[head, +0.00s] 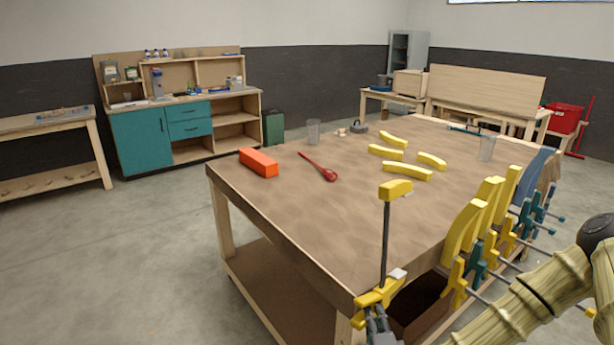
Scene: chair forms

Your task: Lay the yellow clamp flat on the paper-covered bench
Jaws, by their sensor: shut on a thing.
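The yellow clamp stands upright at the near edge of the bench, with a yellow head (396,189) on top, a dark bar and a yellow lower part. My gripper (377,322) is at the bottom of the head view, shut on the clamp's lower end. Its fingertips are partly hidden by the clamp. The clamp's upper part shows in front of the bench top; I cannot tell whether it touches the bench. The paper-covered bench (300,215) has a brown, slightly wrinkled top.
An orange block (258,163), a red tool (319,167), several curved yellow pieces (407,172) and clear cups (487,149) sit on the bench. Several yellow and teal clamps (480,225) hold curved yellow forms along its right edge. The bench's middle and near left are clear.

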